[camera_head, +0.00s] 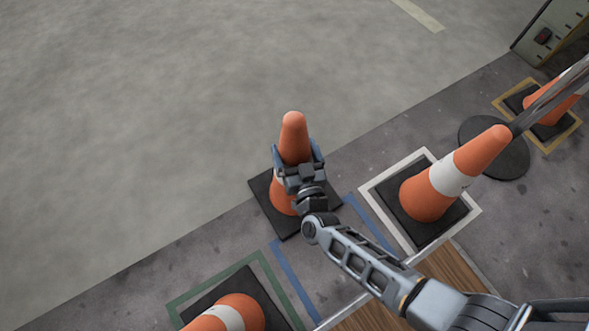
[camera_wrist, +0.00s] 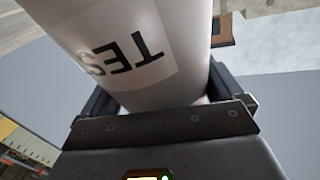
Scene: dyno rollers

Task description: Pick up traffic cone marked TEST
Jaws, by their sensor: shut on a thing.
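The orange cone with a white band (camera_head: 293,135) is gripped around its middle by my gripper (camera_head: 299,168). Its black square base (camera_head: 264,193) is offset from the blue floor marking (camera_head: 292,277) and looks raised, though its height is hard to tell. In the wrist view, the cone's white band (camera_wrist: 178,50) fills the space between my fingers (camera_wrist: 155,103) and shows the upside-down letters "TES"; the rest of the word is hidden around the curve. The cone stands roughly upright. My gripper is shut on it.
A banded cone (camera_head: 446,181) stands in a white square to the right. Another cone (camera_head: 238,312) stands in a green square at lower left, and one (camera_head: 545,106) in a yellow square at far right. A pole rises from a round black base (camera_head: 492,160). Open floor lies beyond.

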